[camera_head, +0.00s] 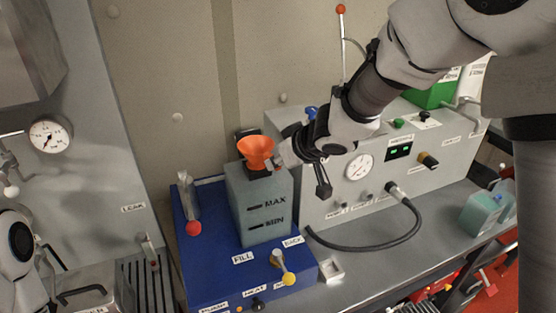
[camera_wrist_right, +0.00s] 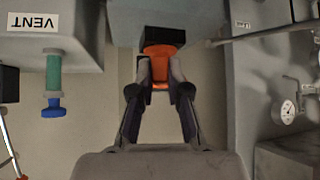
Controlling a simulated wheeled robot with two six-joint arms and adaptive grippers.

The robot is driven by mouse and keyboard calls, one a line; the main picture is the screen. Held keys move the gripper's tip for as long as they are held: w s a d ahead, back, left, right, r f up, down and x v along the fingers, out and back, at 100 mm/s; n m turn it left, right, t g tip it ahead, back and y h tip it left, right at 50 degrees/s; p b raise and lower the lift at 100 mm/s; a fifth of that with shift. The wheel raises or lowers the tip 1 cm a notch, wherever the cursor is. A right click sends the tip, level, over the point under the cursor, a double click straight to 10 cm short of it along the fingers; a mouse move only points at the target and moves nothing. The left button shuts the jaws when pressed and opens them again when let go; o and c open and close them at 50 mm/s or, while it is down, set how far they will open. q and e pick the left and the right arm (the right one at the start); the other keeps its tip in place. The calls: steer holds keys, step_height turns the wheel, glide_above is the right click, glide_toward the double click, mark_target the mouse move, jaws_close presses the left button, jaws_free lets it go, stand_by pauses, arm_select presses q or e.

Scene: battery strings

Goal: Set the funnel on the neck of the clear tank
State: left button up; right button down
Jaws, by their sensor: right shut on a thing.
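The orange funnel (camera_head: 256,148) is upright, wide mouth up, over the top of the clear tank (camera_head: 265,208), a grey-green box marked MAX and MIN. A dark part shows under the funnel at the tank's top; I cannot tell whether the funnel rests on the neck or hangs just above it. My right gripper (camera_head: 281,159) reaches in from the right and is shut on the funnel's side. In the right wrist view the funnel (camera_wrist_right: 160,52) sits between the two dark fingertips (camera_wrist_right: 160,78).
The tank stands on a blue base (camera_head: 205,240) with a yellow-knobbed lever (camera_head: 287,274) in front and a red-knobbed lever (camera_head: 193,225) at left. A grey panel (camera_head: 325,210) with a gauge and black hose (camera_head: 375,246) stands at right. A teal bottle (camera_head: 480,212) is farther right.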

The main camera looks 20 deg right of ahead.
steer(key=c, duration=1.1)
jaws_free()
steer(key=shift+o, duration=0.2)
